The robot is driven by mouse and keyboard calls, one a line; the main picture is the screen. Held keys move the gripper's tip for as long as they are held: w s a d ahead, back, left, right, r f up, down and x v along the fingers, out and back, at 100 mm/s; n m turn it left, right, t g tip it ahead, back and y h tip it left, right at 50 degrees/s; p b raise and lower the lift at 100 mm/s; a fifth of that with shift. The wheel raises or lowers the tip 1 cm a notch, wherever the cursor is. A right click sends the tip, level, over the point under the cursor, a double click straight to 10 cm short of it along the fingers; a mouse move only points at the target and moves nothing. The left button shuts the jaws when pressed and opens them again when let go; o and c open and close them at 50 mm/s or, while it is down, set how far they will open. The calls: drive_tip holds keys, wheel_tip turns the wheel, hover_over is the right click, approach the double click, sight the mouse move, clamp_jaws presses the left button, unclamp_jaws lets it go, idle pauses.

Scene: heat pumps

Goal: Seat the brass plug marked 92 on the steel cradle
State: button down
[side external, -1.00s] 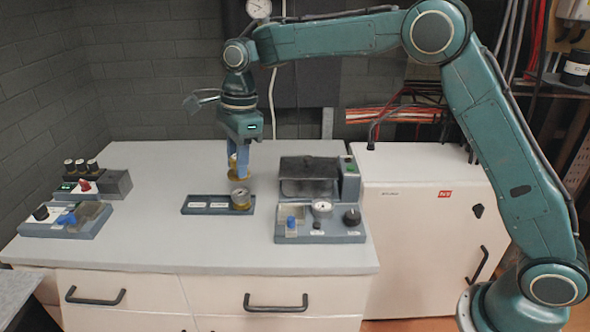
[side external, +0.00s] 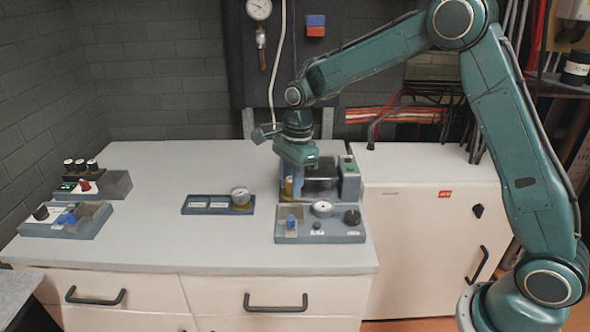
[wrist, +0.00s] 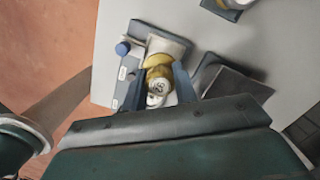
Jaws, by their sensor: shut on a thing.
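My gripper (side external: 290,190) is shut on a brass plug (wrist: 158,84), which shows between its two fingers in the wrist view. The plug's pale round face carries a dark mark that I cannot read with certainty. In the side view a bit of the brass (side external: 288,187) shows at the fingertips. The gripper is at the left part of the grey-blue station (side external: 334,235), behind its blue knob (side external: 291,221). I cannot tell whether the plug touches the station. The steel cradle cannot be picked out with certainty; gripper and plug hide part of the station.
A dark tray (side external: 198,211) with white labels stands left of the gripper, with a brass, pale-topped piece (side external: 240,196) at its right end. The station has a pale dial (side external: 322,208) and a black knob (side external: 352,217). Two control units stand far left.

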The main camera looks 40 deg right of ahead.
sight(292, 214)
drive_tip(key=shift+f, duration=0.15)
drive_tip(key=shift+f, duration=1.9)
drive_tip(key=shift+f, duration=0.8)
idle(1.3)
drive_tip(key=c, duration=1)
unclamp_jaws()
drive_tip(key=shift+s, duration=0.1)
drive_tip(key=shift+f, duration=0.1)
drive_tip(key=shift+a, duration=0.1)
drive_tip(key=shift+d+r, duration=0.3)
drive_tip(key=shift+r, duration=2.05)
drive_tip(key=shift+d+r, duration=0.35)
drive_tip(key=shift+r, duration=1.95)
drive_tip(key=shift+d+r, duration=0.3)
drive_tip(key=shift+r, duration=2.05)
